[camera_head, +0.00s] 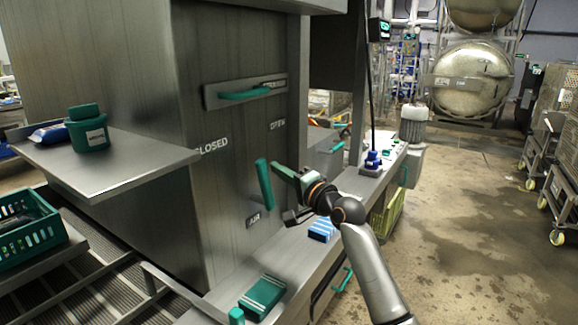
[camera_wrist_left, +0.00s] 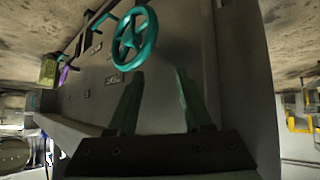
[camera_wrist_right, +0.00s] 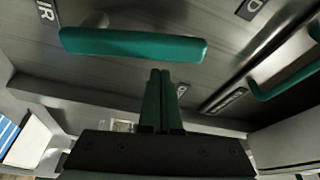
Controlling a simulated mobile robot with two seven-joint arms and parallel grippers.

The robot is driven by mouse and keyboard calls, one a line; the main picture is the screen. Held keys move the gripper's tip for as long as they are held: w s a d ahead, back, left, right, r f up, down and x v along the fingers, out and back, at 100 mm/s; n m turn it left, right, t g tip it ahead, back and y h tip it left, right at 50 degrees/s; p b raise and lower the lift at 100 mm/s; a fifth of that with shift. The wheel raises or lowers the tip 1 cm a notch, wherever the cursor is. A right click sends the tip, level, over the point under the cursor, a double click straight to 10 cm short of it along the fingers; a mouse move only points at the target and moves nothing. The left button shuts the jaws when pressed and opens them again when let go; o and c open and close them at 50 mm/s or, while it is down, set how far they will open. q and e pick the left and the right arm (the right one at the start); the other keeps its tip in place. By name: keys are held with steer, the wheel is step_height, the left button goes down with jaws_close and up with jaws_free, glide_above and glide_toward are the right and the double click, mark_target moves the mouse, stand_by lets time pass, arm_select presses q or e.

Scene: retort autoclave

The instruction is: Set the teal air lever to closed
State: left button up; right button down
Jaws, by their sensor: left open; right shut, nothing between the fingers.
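The teal air lever (camera_head: 264,184) is a bar on the grey metal panel, above a small AIR label (camera_head: 253,219). It stands nearly upright, its top leaning slightly left, between the word CLOSED (camera_head: 215,145) on its left and OPEN (camera_head: 278,124) on its right. My right gripper (camera_head: 277,168) is just right of the lever's upper part. In the right wrist view the lever (camera_wrist_right: 133,45) lies across, in front of the shut, empty fingers (camera_wrist_right: 160,72); contact is not clear. My left gripper (camera_wrist_left: 158,75) is open and empty, seen only in its wrist view.
A teal handle (camera_head: 243,94) sits higher on the panel. A shelf (camera_head: 110,168) with a teal container juts out at left. A bench below holds a teal box (camera_head: 262,297) and a blue-white box (camera_head: 321,229). A teal handwheel (camera_wrist_left: 135,38) faces my left gripper.

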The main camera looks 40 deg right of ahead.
steer(key=shift+s+a+f, duration=0.15)
steer(key=shift+s+a, duration=0.05)
steer(key=shift+a, duration=0.25)
